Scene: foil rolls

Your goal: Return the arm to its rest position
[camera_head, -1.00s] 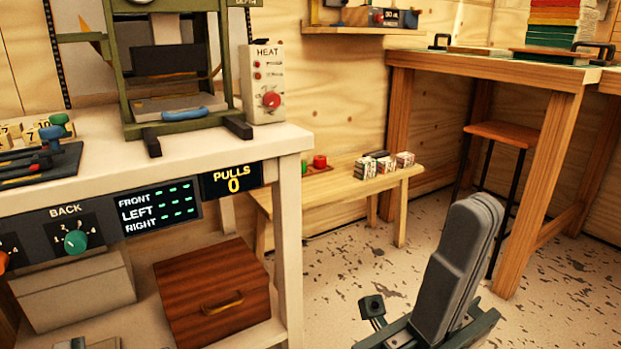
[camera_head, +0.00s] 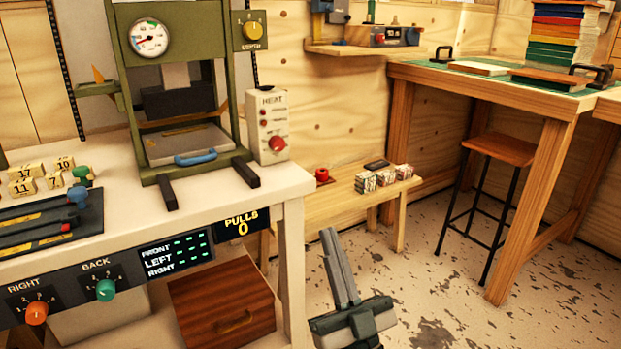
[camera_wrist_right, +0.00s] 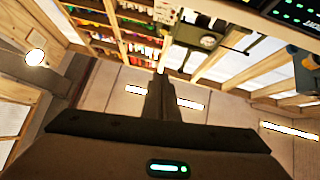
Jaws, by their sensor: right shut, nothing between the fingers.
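My right gripper (camera_head: 340,265) shows at the lower middle of the head view, in front of the floor and to the right of the white workbench. Its two dark fingers are together, pointing up, with nothing between them. It touches nothing that I can see. In the right wrist view the shut fingers (camera_wrist_right: 160,98) stand up in the middle, with shelves and windows of the room beyond them. My left gripper does not show in the head view.
The white bench (camera_head: 225,207) holds a green press (camera_head: 190,175) and a HEAT box (camera_head: 268,126). A low wooden bench (camera_head: 335,208) carries small boxes. A stool (camera_head: 500,150) stands beneath a tall table (camera_head: 480,88) at right. Speckled floor between them is clear.

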